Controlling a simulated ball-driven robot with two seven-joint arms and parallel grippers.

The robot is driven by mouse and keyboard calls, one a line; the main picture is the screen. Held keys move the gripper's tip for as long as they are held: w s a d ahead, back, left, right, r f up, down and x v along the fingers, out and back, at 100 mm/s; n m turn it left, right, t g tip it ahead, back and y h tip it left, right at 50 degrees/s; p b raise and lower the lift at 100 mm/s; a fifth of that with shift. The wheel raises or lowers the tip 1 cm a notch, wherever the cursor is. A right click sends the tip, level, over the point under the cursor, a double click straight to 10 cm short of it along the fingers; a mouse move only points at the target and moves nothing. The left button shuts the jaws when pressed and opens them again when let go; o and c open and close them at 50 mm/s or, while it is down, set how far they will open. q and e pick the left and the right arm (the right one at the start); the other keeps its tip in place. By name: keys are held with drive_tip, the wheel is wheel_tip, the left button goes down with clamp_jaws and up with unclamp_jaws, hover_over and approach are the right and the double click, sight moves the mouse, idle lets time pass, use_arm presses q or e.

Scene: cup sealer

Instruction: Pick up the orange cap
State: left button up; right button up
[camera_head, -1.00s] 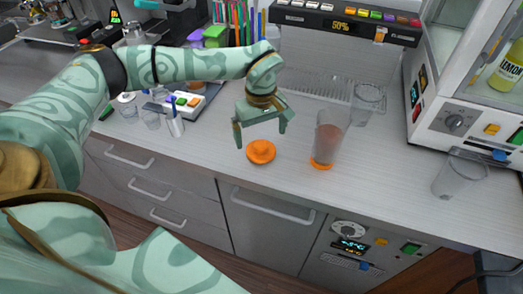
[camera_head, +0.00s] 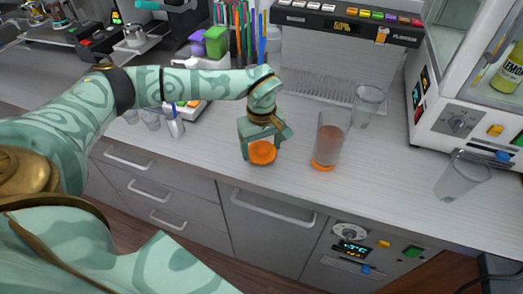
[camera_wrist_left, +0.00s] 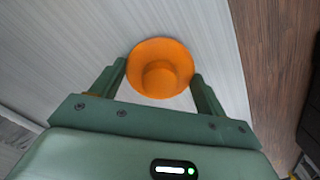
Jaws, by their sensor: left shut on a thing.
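The orange cap (camera_head: 262,153) is a round disc with a raised middle. It is at the counter's front edge, between the fingers of my left gripper (camera_head: 260,150). In the left wrist view the cap (camera_wrist_left: 160,68) sits between the two fingertips (camera_wrist_left: 160,80), and the gripper is shut on it. I cannot tell whether the cap still touches the counter. My right gripper is not in view.
Bare counter (camera_head: 395,165) lies at right.

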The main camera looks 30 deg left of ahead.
use_arm(q)
drive_tip(key=shift+r, duration=0.1)
drive_tip(key=shift+r, duration=0.25)
wheel_tip(320, 180, up, 2)
drive_tip(key=shift+r+p, duration=0.1)
drive_tip(key=shift+p, duration=0.2)
drive_tip(key=s+d+r+p, duration=0.1)
drive_tip(key=s+d+r, duration=0.5)
drive_tip(key=s+r, duration=0.4)
drive_tip(key=shift+s+d+p, duration=0.2)
drive_tip(key=shift+s+p, duration=0.15)
drive_tip(key=shift+s, duration=0.9)
